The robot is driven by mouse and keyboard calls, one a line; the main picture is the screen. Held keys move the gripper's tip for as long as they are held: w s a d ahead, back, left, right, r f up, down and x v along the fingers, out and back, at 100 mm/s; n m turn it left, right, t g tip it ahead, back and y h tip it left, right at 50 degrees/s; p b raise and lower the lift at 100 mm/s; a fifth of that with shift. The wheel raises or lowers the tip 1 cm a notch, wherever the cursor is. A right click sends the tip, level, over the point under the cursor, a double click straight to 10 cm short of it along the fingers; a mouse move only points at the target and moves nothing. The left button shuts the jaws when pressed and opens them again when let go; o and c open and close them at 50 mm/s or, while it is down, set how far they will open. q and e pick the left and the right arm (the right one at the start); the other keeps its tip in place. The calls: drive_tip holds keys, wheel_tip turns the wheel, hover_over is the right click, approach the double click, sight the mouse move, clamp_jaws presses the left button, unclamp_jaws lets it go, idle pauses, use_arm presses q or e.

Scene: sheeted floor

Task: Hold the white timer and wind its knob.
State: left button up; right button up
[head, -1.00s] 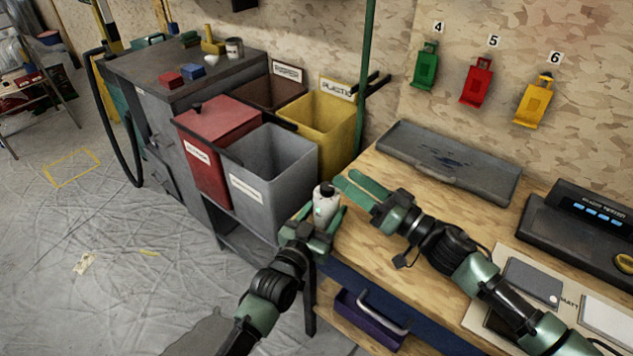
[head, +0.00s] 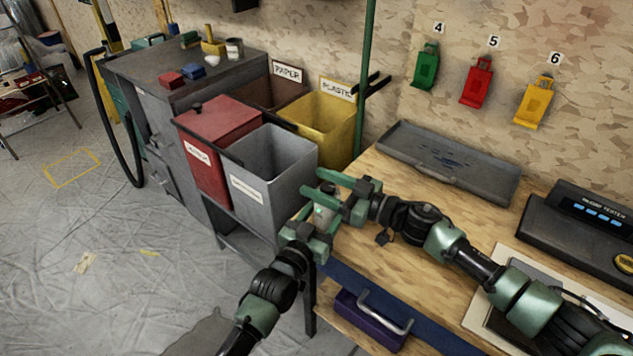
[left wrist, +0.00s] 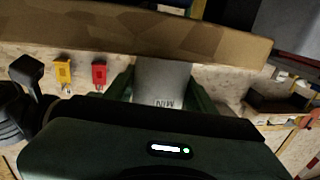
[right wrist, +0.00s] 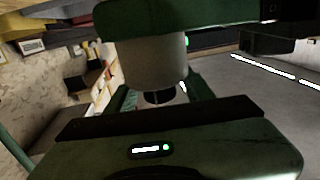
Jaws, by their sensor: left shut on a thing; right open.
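The white timer (head: 322,212) is upright between the fingers of my left gripper (head: 318,222), which is shut on its body just off the bench's left end. The timer's labelled body shows between the left fingers in the left wrist view (left wrist: 162,82). My right gripper (head: 320,187) is open at the timer's top, with its fingers on either side of the dark knob. In the right wrist view the black knob (right wrist: 158,96) sits at the end of the pale body (right wrist: 152,62), between the right fingers. I cannot tell whether they touch the knob.
The wooden bench (head: 365,235) bears a grey tray (head: 450,158) and a black tester (head: 580,235). A grey bin (head: 275,165), red bin (head: 215,140) and yellow bin (head: 325,120) stand behind the timer. A purple box (head: 370,320) is under the bench.

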drive_tip(key=shift+w+a, duration=0.25)
drive_tip(key=shift+a, duration=0.25)
clamp_jaws()
drive_tip(key=shift+t, duration=0.3)
